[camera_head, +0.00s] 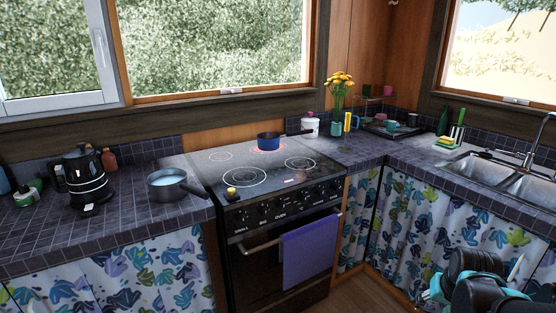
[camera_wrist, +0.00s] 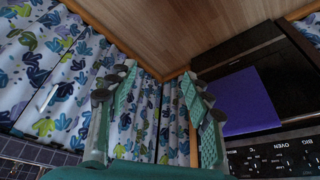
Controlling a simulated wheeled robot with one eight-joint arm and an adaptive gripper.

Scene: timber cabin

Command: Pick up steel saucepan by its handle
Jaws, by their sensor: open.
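The steel saucepan (camera_head: 165,188) stands upright on the tiled counter left of the stove. Pale blue shows inside it, and its dark handle (camera_head: 193,188) points right, toward the stove. My gripper (camera_wrist: 158,82) is open and empty in the wrist view, its two green fingers spread apart. In the head view, my arm's dark and teal end is at the lower right, far from the saucepan. The saucepan is not in the wrist view.
A black kettle (camera_head: 86,178) stands left of the saucepan. A purple towel (camera_head: 306,252) hangs on the oven door. The sink (camera_head: 500,176) is at right. Wooden floor lies before the cabinets.

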